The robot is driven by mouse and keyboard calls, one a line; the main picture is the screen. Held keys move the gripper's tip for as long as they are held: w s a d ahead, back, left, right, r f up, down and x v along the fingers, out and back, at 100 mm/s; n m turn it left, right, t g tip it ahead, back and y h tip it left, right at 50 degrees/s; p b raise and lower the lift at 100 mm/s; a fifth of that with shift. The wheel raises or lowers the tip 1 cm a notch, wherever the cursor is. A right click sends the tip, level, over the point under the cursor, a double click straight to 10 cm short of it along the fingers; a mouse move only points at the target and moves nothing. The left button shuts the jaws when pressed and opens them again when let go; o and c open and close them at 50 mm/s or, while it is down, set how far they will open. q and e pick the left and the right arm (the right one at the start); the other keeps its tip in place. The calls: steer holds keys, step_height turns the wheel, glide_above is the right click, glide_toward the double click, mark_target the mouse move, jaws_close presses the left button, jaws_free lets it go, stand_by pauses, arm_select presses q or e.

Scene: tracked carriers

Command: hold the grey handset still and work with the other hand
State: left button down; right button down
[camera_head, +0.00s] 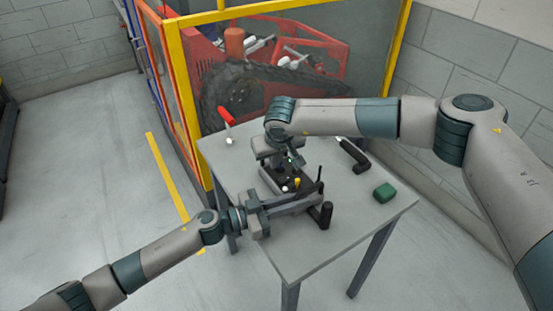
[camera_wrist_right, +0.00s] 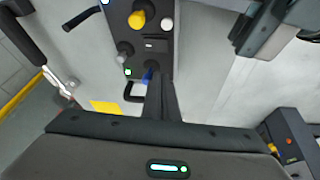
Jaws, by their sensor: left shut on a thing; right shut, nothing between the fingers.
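The grey handset (camera_head: 283,185), a dark panel, lies near the middle of the table under both grippers. The right wrist view shows its face (camera_wrist_right: 152,62) with a yellow knob (camera_wrist_right: 137,19), a white button, a grey knob and a blue switch (camera_wrist_right: 148,75). My left gripper (camera_head: 312,194) reaches in from the left and is shut on the handset; the contact is partly hidden. My right gripper (camera_head: 291,163) is above the handset, shut and empty. In the right wrist view its fingers (camera_wrist_right: 156,90) are close to the blue switch; I cannot tell whether they touch.
The grey table (camera_head: 330,240) also bears a red-handled tool (camera_head: 227,117) at the back left, a black-handled tool (camera_head: 353,153) and a green block (camera_head: 384,192) on the right. A yellow-framed fence (camera_head: 185,105) with a red machine stands behind. The front of the table is clear.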

stand_by(0.3)
steer(key=shift+s+a, duration=0.3)
steer(key=shift+a, duration=0.15)
steer(key=s+a+r, duration=0.3)
steer(key=s+r, duration=0.4)
steer(key=r, duration=0.1)
steer(key=shift+s+a+r, duration=0.15)
steer(key=shift+s+a, duration=0.05)
steer(key=shift+a, duration=0.15)
arm_select(q)
steer(key=c, duration=1.7)
jaws_free()
steer(key=shift+c, duration=0.2)
steer(key=shift+a, duration=0.15)
steer(key=v, duration=1.2)
